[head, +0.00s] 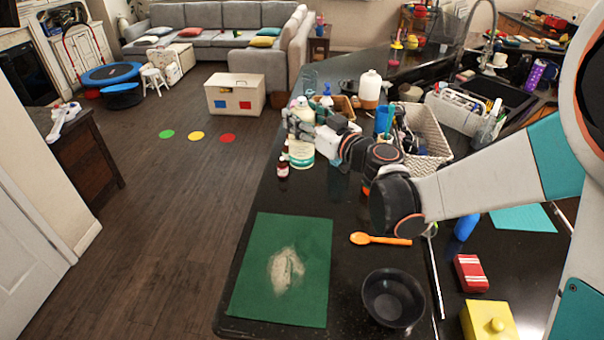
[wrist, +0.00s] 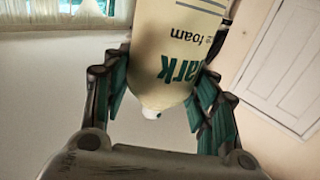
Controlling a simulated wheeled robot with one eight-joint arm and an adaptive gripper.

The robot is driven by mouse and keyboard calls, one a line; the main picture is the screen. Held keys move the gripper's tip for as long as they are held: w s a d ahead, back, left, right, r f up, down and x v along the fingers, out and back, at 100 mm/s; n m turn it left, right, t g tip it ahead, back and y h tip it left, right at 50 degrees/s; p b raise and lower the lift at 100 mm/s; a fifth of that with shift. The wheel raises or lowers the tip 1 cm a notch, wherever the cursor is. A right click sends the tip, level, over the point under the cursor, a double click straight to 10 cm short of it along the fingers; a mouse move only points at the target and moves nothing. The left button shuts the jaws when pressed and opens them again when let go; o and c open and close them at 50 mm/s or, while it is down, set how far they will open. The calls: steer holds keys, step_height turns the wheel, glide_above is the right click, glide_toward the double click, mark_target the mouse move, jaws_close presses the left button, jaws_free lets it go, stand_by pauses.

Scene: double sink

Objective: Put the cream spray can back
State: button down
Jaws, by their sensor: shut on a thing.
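The cream spray can (head: 301,153) is near the far left part of the dark counter in the head view, upright, with a cream body and a teal-and-white label. My gripper (head: 299,125) reaches across to it and is shut around its upper part. In the wrist view the can (wrist: 180,45) is between the teal-padded fingers of my gripper (wrist: 163,95), with its printed text upside down. I cannot tell whether the can's base touches the counter.
A small dark red bottle (head: 283,163) stands just left of the can. A white bottle with a brown base (head: 370,90), a blue cup (head: 384,120) and a woven basket (head: 431,131) are behind and right. A green mat (head: 262,287) and black bowl (head: 393,298) lie nearer.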

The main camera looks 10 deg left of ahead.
mark_target(309, 165)
step_height(309, 165, down, 14)
steer(key=b, duration=0.7)
steer(key=shift+r+b, duration=0.25)
steer(key=shift+b, duration=0.05)
steer(key=shift+f, duration=0.15)
steer(key=c, duration=0.6)
jaws_free()
steer(key=shift+c, duration=0.2)
steer(key=shift+r, duration=0.2)
steer(key=v, duration=1.2)
steer(key=shift+s+d, duration=0.1)
